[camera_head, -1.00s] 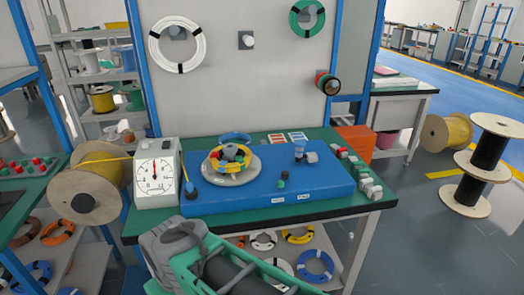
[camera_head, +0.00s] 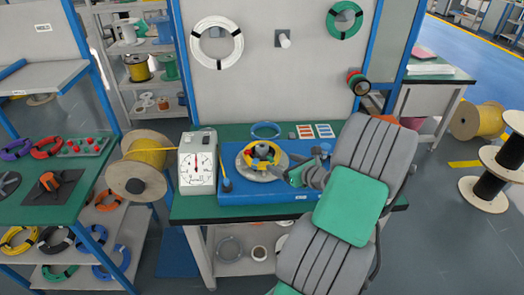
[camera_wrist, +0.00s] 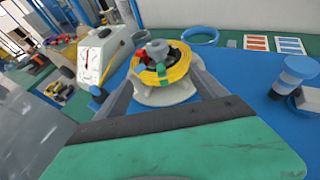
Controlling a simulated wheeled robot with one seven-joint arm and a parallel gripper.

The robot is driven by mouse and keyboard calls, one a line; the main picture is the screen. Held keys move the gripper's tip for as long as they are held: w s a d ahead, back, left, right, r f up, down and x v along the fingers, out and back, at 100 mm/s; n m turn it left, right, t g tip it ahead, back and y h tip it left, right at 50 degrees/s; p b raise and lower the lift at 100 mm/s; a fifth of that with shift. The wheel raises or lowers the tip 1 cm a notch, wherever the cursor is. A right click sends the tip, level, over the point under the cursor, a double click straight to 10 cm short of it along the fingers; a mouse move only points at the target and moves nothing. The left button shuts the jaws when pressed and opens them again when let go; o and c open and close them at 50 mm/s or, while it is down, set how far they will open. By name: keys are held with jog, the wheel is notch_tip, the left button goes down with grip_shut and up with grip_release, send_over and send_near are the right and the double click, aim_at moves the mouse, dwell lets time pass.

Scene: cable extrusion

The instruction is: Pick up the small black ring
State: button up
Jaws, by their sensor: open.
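I cannot pick out a separate small black ring for certain. In the wrist view a yellow coil (camera_wrist: 178,74) sits on a round grey disc (camera_wrist: 165,97), with dark parts, a grey knob and red and green pieces in it. In the head view the same yellow coil (camera_head: 250,160) is on the blue platform (camera_head: 232,198). A dark coil (camera_head: 42,241) lies on the shelf under the left table. My gripper (camera_wrist: 163,62) is open and empty, its fingers on either side of the yellow coil in the wrist view. In the head view my gripper (camera_head: 297,172) is beside the disc.
A white dial gauge (camera_head: 197,165) stands left of the platform, by a wooden spool (camera_head: 118,175) of yellow cable. A blue ring (camera_head: 266,137) lies behind the disc. A blue-topped cylinder (camera_wrist: 297,72) stands at right. My arm hides the platform's right side.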

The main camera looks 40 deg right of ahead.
aim_at(271, 158)
jog(key=x, duration=0.5)
jog(key=shift+w+d+f+p, duration=0.1)
jog(key=shift+w+f+p, duration=0.15)
jog(key=shift+f+p, duration=0.15)
jog(key=shift+s+r, duration=0.1)
jog(key=shift+s, duration=0.05)
jog(key=c, duration=1.7)
grip_shut()
jog(key=shift+r, duration=0.1)
